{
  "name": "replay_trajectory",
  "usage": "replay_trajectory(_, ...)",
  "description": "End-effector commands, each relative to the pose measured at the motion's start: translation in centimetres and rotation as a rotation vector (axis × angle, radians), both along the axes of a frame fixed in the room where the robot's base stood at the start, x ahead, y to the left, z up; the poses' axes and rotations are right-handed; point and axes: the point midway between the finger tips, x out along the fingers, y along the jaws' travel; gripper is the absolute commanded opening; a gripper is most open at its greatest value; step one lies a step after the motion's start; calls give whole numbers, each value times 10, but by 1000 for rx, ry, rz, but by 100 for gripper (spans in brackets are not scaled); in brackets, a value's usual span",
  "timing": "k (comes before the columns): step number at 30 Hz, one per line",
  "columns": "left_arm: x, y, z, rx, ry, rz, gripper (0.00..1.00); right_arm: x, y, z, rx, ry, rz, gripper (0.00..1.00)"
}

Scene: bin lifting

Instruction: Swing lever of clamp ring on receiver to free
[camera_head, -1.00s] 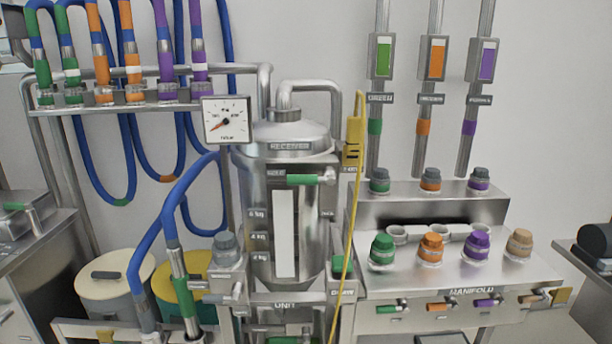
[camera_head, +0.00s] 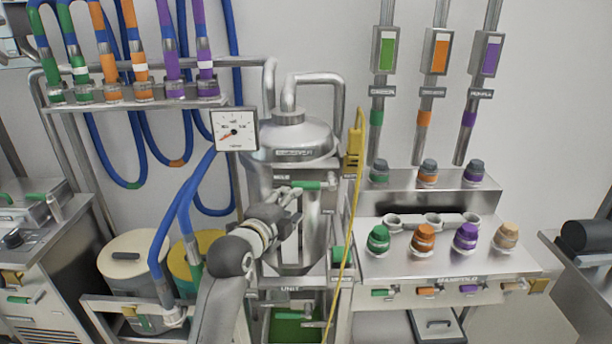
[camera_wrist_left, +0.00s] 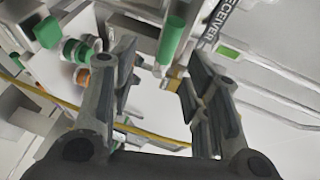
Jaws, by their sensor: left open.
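The receiver (camera_head: 290,133) is a steel vessel with a domed lid and a label, at the middle of the head view. A green-handled lever (camera_head: 308,185) sticks out sideways on its upper front, just below the lid. My left gripper (camera_head: 288,192) is in front of the receiver, with its tips close to this lever. In the left wrist view, the open fingers (camera_wrist_left: 162,55) point toward the green handle (camera_wrist_left: 172,38), which lies ahead between them; contact is not visible. My forearm hides the receiver's lower left. I cannot make out the clamp ring clearly. My right gripper is not in view.
A yellow cable (camera_head: 348,230) hangs just right of the receiver. The manifold bench (camera_head: 440,262) with coloured caps stands at the right.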

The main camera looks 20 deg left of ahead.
Motion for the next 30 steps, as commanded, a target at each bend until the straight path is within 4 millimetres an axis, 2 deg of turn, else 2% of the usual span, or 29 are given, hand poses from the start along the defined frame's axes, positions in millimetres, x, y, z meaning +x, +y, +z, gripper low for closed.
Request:
replay_trajectory(1,-1,0,10,12,-12,-3,43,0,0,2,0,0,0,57)
replay_trajectory(4,2,0,13,20,-19,-5,43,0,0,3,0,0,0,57)
replay_trajectory(8,14,-1,11,19,-19,-5,43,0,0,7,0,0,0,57)
replay_trajectory(21,73,-9,0,19,-17,-5,43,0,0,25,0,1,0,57)
replay_trajectory(30,99,-12,-5,18,-19,-4,43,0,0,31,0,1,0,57)
